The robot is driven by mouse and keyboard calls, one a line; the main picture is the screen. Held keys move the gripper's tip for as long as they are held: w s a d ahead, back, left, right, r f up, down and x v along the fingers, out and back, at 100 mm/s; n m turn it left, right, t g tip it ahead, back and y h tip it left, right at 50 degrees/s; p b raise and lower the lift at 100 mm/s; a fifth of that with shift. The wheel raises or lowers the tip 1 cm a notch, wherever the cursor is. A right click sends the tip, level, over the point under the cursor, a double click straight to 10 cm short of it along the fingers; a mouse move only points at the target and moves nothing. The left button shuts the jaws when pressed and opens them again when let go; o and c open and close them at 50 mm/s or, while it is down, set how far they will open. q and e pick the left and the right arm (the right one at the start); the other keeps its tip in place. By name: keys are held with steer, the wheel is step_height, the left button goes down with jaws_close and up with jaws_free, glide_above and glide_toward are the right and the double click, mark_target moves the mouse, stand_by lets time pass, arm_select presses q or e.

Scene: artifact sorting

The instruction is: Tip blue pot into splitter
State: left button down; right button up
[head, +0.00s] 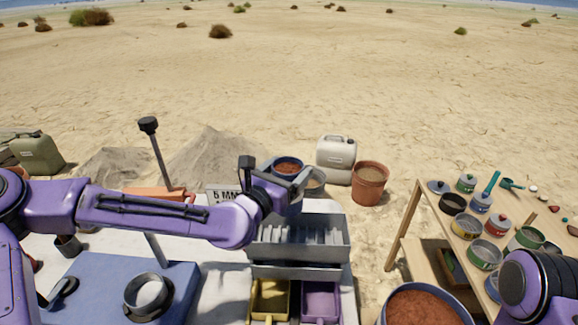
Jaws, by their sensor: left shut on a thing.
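My left gripper (285,187) is shut on the blue pot (289,175). The pot is filled with reddish-brown material and looks roughly upright. It is held at the back of the grey slatted splitter (338,262), near its rear edge in the picture. My wrist hides part of the pot's side and the splitter's back left. The splitter's slats face up and look empty. A yellow tray (257,301) and a purple tray (321,302) sit below its front. My right gripper is not in view; only part of my right arm shows at the lower right.
A sign reading "5 MM" (222,194) stands behind my left arm. A terracotta bucket (369,187) and a white jerrycan (336,156) stand on the sand behind. A wooden table (436,219) with several pots is at right. A tub of reddish soil (425,307) stands at front.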

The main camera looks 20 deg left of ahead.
arm_select(q)
steer(key=shift+s+a+f, duration=0.15)
steer(key=shift+s+f, duration=0.05)
steer(key=shift+f, duration=0.1)
steer(key=shift+s+a+f+b, duration=0.1)
steer(key=shift+a+f+b, duration=0.05)
steer(key=shift+f+b, duration=0.2)
steer(key=shift+a+f, duration=0.1)
steer(key=shift+f, duration=0.25)
steer(key=shift+w+f, duration=0.15)
steer(key=shift+w, duration=0.05)
steer(key=shift+w+r+m+p, duration=0.1)
steer(key=shift+r+m+p, duration=0.2)
steer(key=shift+m+p, duration=0.15)
steer(key=shift+r+m+p, duration=0.1)
steer(key=shift+m+p, duration=0.25)
steer(key=shift+r+m+p, duration=0.25)
steer(key=shift+m+p, duration=0.35)
steer(key=shift+m, duration=0.3)
steer(key=shift+f+m+p, duration=0.1)
steer(key=shift+m+p, duration=0.2)
steer(key=shift+m, duration=0.4)
steer(key=shift+f, duration=0.35)
steer(key=shift+f+m+b, duration=0.1)
steer(key=shift+m+b, duration=0.35)
steer(key=shift+m, duration=0.55)
steer(key=shift+s, duration=0.2)
